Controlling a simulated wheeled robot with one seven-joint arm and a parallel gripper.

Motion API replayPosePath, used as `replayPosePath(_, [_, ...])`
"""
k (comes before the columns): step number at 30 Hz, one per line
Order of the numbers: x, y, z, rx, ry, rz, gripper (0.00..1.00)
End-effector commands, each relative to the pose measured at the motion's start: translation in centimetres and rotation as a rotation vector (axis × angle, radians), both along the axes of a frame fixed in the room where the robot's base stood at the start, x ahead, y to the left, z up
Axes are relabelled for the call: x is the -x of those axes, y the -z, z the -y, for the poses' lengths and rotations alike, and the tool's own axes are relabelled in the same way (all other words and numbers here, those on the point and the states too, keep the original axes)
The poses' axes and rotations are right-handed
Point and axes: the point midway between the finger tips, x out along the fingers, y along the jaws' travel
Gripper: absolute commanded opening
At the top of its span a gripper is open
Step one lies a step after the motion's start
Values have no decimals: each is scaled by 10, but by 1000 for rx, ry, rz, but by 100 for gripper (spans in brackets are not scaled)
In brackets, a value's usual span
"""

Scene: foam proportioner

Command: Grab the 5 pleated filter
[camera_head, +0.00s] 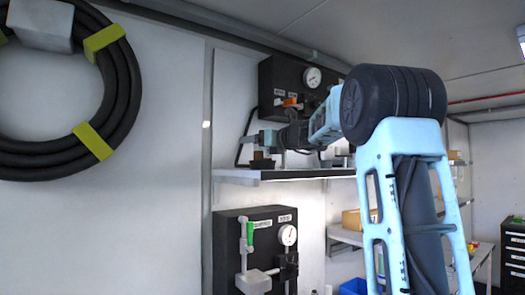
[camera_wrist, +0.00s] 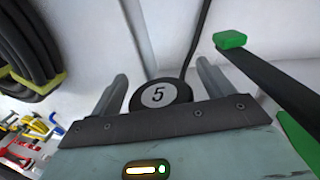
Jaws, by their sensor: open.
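The fingers stand apart, one on each side. In the head view my gripper (camera_head: 252,140) is over the left part of the wall shelf (camera_head: 285,175). A small brown and black item (camera_head: 262,162) sits on the shelf just below it; its marking is not readable there.
A black gauge panel (camera_head: 283,75) hangs behind the shelf. A second panel (camera_head: 232,225) with a green-handled valve (camera_head: 249,236) is below. A coiled black hose (camera_head: 125,75) hangs at left. The wrist view shows a green-tipped dark bar (camera_wrist: 230,40) close at right.

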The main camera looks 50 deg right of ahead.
Motion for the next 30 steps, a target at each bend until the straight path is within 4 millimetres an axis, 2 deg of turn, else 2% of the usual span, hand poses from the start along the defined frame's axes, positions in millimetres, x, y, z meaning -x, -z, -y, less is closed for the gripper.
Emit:
replayPosePath(4, [0, 0, 0, 0, 0, 0, 80])
replayPosePath(5, [0, 0, 0, 0, 0, 0, 78])
replayPosePath(10, [0, 0, 0, 1, 0, 0, 30])
replayPosePath(19, [1, -1, 0, 1, 0, 1, 30])
replayPosePath(23, [0, -8, 0, 2, -1, 2, 30])
replayPosePath(30, [0, -41, 0, 4, -1, 3, 30])
